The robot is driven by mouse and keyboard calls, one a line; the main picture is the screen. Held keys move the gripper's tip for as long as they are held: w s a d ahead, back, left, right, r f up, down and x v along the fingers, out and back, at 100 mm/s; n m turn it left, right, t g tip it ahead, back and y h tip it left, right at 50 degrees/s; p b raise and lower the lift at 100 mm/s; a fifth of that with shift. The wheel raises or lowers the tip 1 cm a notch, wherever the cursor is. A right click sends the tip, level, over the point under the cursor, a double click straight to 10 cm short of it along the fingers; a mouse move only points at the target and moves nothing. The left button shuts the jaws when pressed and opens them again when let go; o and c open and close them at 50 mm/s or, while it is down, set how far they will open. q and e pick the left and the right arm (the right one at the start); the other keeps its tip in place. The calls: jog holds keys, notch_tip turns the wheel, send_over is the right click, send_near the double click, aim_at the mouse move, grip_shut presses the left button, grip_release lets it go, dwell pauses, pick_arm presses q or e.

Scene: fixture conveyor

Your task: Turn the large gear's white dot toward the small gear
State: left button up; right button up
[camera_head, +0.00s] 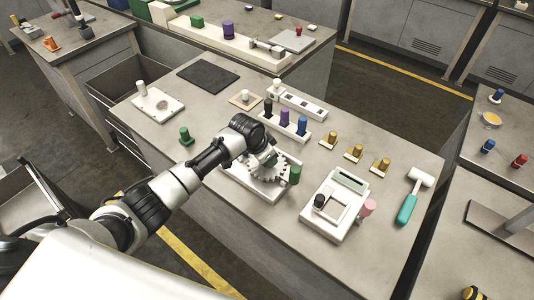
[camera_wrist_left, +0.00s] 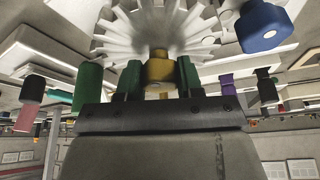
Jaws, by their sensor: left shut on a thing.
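The large pale gear (camera_head: 268,172) lies on a white base plate (camera_head: 242,182) near the front middle of the bench. Its teeth also fill the top middle of the left wrist view (camera_wrist_left: 150,35). My left gripper (camera_head: 270,158) is over the gear from the left. In the left wrist view, its green-tipped fingers (camera_wrist_left: 158,80) are shut on a gold knob (camera_wrist_left: 158,67) at the gear. A pale spot (camera_wrist_left: 208,40) shows right of the knob, but I cannot tell whether it is the white dot. I cannot make out the small gear. My right gripper is not in view.
A green cylinder (camera_head: 295,174) stands close right of the gear. Purple and blue pegs (camera_head: 302,126) stand in a white block behind it. A white fixture (camera_head: 335,206), several gold pegs (camera_head: 356,152) and a teal-handled hammer (camera_head: 407,206) are to the right.

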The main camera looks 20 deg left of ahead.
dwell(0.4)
pick_arm(q)
jog(key=o, duration=0.9)
jog(key=b+v, duration=0.1)
jog(key=v, duration=0.9)
jog(key=shift+s+r, duration=0.15)
jog(key=shift+r, duration=0.2)
